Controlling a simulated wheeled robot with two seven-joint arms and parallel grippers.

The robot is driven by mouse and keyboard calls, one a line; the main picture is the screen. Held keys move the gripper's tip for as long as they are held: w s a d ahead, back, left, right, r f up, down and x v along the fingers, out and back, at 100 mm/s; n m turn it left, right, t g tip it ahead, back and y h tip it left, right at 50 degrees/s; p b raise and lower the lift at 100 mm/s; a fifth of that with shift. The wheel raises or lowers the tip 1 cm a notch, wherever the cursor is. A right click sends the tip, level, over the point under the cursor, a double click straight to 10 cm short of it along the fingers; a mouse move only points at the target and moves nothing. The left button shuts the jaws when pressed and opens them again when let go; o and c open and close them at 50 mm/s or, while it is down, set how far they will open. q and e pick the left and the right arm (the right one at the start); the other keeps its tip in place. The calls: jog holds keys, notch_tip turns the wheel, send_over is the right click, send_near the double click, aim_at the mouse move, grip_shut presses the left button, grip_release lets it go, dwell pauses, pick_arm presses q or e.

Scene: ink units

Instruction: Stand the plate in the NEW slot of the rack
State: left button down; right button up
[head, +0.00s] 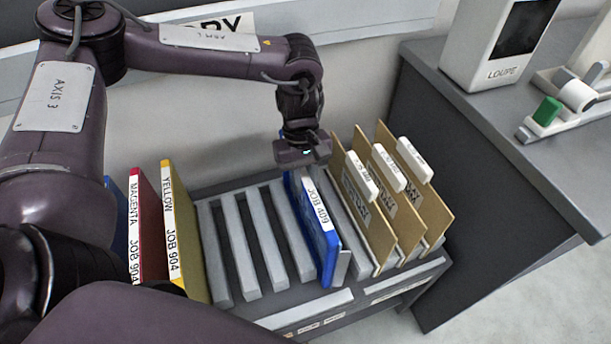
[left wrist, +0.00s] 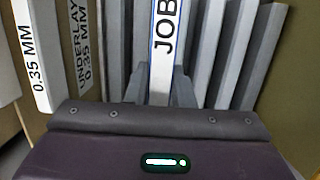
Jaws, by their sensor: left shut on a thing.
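The blue plate (head: 322,240) has a white edge strip reading JOB 409. It stands roughly upright among the grey bars of the rack (head: 240,245), just left of the tan boards. My left gripper (head: 303,165) is above it, shut on its top edge. In the left wrist view the plate's white strip (left wrist: 163,40), lettered JOB, runs between my left fingers (left wrist: 160,88). The plate's lower edge is low at the bars; I cannot tell whether it is fully seated. The rack's front labels (head: 310,322) are too small to read. My right gripper is not in view.
Yellow (head: 185,240) and magenta (head: 150,220) plates, with a blue one beside them, stand at the rack's left. Several tan boards (head: 365,200) with white tabs stand at the right. Slots between are empty. A grey counter (head: 490,130) holds a loupe device (head: 500,40).

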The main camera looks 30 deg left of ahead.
pick_arm(q)
jog(key=shift+f, duration=0.15)
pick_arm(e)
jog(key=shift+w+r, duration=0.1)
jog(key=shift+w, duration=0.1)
pick_arm(q)
jog(key=shift+s+f, duration=0.35)
jog(key=shift+f, duration=0.15)
dwell(0.3)
jog(key=c, duration=1.5)
grip_release()
jog(key=o, duration=0.3)
jog(key=shift+w, duration=0.3)
jog(key=shift+o, duration=0.2)
jog(key=shift+r, duration=0.1)
jog(key=shift+r, duration=0.15)
jog(key=v, duration=0.6)
jog(key=shift+r, duration=0.25)
jog(key=shift+w+a+r, duration=0.1)
jog(key=shift+a+r, duration=0.05)
jog(key=shift+r, duration=0.3)
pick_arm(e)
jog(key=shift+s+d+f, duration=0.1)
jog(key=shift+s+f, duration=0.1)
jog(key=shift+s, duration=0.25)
